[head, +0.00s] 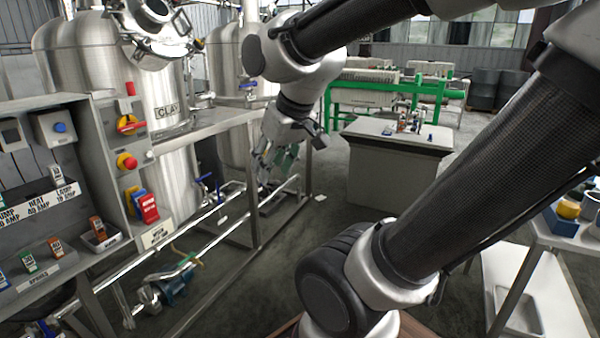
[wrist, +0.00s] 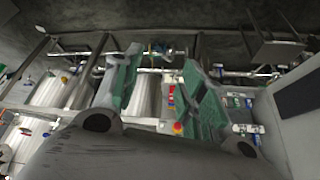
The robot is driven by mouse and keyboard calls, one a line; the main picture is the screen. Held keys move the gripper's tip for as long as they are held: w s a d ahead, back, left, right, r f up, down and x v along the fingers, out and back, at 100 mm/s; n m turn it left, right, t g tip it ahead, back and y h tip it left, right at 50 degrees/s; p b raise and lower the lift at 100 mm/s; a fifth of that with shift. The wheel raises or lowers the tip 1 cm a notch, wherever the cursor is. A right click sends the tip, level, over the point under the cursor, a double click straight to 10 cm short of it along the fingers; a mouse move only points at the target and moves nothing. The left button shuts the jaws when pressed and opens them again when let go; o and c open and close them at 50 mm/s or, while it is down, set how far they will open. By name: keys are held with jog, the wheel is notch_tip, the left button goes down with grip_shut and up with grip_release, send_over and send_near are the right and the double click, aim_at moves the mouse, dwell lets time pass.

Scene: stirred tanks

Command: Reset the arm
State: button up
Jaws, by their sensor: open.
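My arm reaches across the head view from the right, bent at the elbow. My gripper (head: 276,160) hangs in the middle of the head view, in front of the steel pipe frame. In the wrist view my gripper (wrist: 158,95) shows two green-padded fingers spread apart, with nothing between them. Behind the fingers the wrist view shows pipes, the tanks and the control panel, all at a distance from the fingers.
A steel tank labelled CLAY (head: 165,110) stands at the left behind the control panel (head: 125,165). A blue pump (head: 178,284) sits low under the pipes. A grey bench (head: 395,165) stands behind. A side table (head: 560,240) is at the right. Open floor lies between.

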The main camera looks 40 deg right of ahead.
jog(key=s+d+g, duration=0.1)
jog(key=s, duration=0.5)
jog(key=shift+s+d, duration=0.35)
jog(key=shift+s, duration=0.05)
